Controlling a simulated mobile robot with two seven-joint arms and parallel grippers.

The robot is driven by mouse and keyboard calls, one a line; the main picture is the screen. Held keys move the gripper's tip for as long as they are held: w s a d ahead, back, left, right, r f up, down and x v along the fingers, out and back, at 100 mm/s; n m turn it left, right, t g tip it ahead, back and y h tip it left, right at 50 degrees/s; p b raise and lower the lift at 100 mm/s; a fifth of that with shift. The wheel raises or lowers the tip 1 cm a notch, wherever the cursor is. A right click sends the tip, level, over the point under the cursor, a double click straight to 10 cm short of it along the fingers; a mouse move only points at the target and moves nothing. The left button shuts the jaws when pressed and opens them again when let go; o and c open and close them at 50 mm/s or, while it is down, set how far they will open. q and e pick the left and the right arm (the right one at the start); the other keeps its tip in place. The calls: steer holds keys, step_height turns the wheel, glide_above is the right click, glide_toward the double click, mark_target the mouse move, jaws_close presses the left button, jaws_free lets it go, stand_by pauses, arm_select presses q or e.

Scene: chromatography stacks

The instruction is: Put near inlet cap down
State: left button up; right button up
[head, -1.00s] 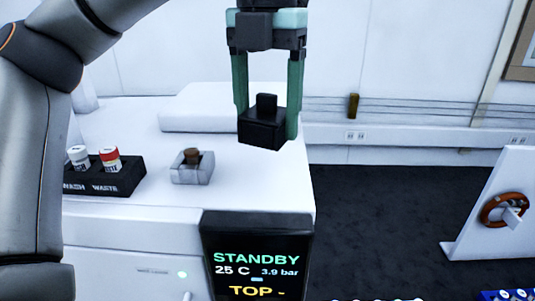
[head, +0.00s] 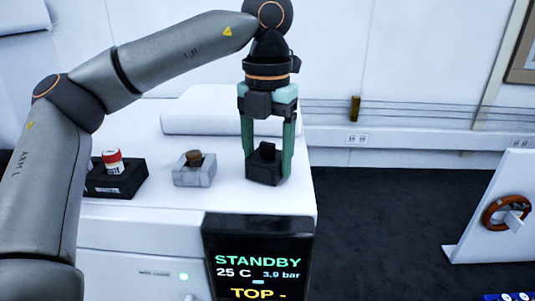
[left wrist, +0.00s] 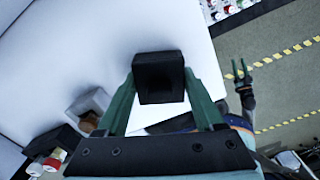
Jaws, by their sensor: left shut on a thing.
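The near inlet cap, a black block with a small knob on top (head: 264,169), is between the green fingers of my left gripper (head: 267,160). The gripper points down and is shut on the block's sides. The block is at or just above the white top, near its right edge; I cannot tell whether it touches. In the left wrist view the black block (left wrist: 159,77) sits between the fingertips over the white surface. My right gripper (left wrist: 240,68) shows small at the right of that view, with its fingers apart and empty.
A grey holder (head: 194,177) with a brown stopper stands left of the cap. A screen (head: 258,260) reading STANDBY is on the front. White top (head: 225,195) lies clear between them.

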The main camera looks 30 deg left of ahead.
mark_target(268, 143)
arm_select(q)
steer(key=shift+f, duration=0.15)
steer(key=o, duration=1.3)
step_height(268, 143, up, 12)
steer(key=shift+r, duration=0.2)
